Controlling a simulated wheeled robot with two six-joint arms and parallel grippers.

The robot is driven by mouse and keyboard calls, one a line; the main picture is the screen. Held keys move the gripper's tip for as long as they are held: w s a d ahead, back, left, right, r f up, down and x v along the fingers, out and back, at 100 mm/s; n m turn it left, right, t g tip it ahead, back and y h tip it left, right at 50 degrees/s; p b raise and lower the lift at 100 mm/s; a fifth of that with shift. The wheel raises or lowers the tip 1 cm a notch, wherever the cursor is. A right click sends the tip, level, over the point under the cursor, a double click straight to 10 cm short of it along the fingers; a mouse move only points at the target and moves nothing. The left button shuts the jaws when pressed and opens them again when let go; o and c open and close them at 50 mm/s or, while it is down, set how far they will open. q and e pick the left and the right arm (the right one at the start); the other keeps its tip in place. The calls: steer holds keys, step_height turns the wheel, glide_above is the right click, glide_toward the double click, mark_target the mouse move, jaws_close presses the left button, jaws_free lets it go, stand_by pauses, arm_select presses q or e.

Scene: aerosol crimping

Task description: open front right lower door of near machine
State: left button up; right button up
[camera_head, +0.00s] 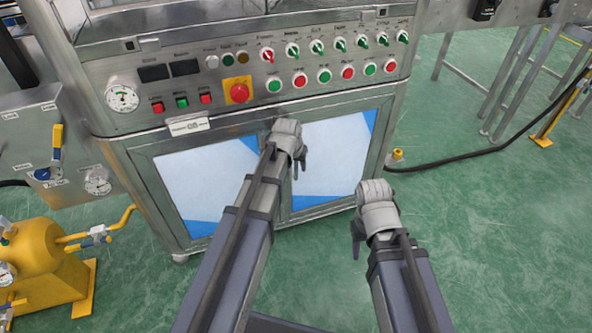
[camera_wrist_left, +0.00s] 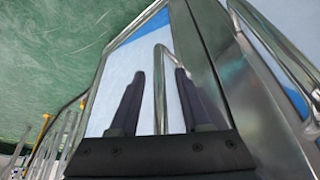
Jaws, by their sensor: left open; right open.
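The near machine's right lower door (camera_head: 340,150) has a pale panel with blue corners in a metal frame. It looks shut in the head view. In the left wrist view, its curved metal handle (camera_wrist_left: 159,105) stands between my left gripper's dark fingers (camera_wrist_left: 159,74). The fingers are apart, one on each side of the bar, with no clear contact. In the head view my left gripper (camera_head: 299,168) is in front of this door's left side, and it hides the handle there. My right gripper (camera_head: 357,240) is open and empty, lower and to the right, over the floor.
The left lower door (camera_head: 200,178) also looks shut. A control panel with buttons, knobs and a red emergency stop (camera_head: 239,92) sits above the doors. A yellow tank (camera_head: 42,260) stands at left. A black cable (camera_head: 455,157) runs at right.

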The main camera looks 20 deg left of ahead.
arm_select(q)
steer(key=shift+c, duration=0.4)
jaws_close()
stand_by(1.0)
